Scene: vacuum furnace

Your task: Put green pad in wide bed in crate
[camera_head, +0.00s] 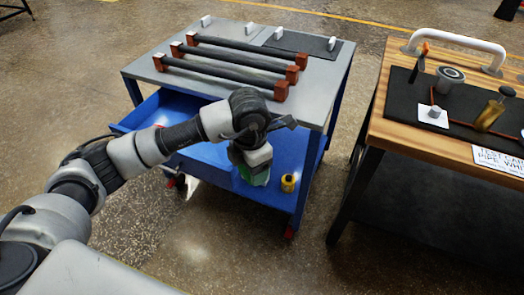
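My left arm reaches in from the left, over the blue lower part of the cart. My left gripper (257,165) points down there, and its fingers are mostly hidden behind its own body. A green thing (256,177), probably the green pad, shows directly under and around the gripper's lower end. I cannot tell whether the fingers are closed on it. My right gripper is not in view. I cannot make out a crate or a wide bed for certain.
A small yellow cylinder (288,183) stands just right of the green thing on the blue shelf (272,203). The cart's grey top (215,80) overhangs behind, carrying dark rods in red-brown holders. A wooden-topped workbench (400,130) stands right. Floor between them is clear.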

